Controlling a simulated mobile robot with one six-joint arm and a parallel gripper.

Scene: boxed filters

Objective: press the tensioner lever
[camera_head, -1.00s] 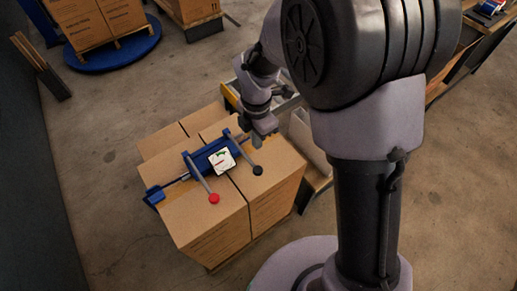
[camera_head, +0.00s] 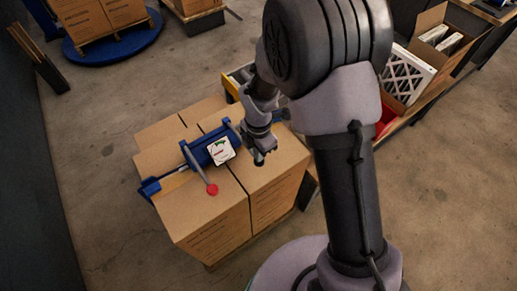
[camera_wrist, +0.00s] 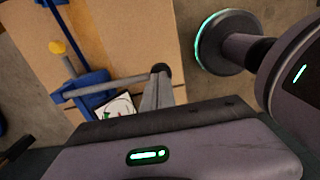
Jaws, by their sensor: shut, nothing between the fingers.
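A blue strapping tool (camera_head: 208,150) with a white-faced gauge (camera_head: 221,151) lies on top of the stacked cartons. One lever ends in a red knob (camera_head: 212,189) and points toward the front. A second lever (camera_wrist: 105,86) with a black knob (camera_wrist: 160,68) shows in the wrist view; in the head view my gripper mostly hides it. Which one is the tensioner lever is not marked. My gripper (camera_head: 259,158) is shut and empty, pointing down at the black-knob end. In the wrist view its fingertips (camera_wrist: 158,80) overlap the knob; I cannot tell whether they touch.
The cartons (camera_head: 210,222) stand on a pallet, with my column close on their right. A bench at the right holds an open box with a white filter (camera_head: 408,76). A blue turntable (camera_head: 112,44) with cartons stands at the back left.

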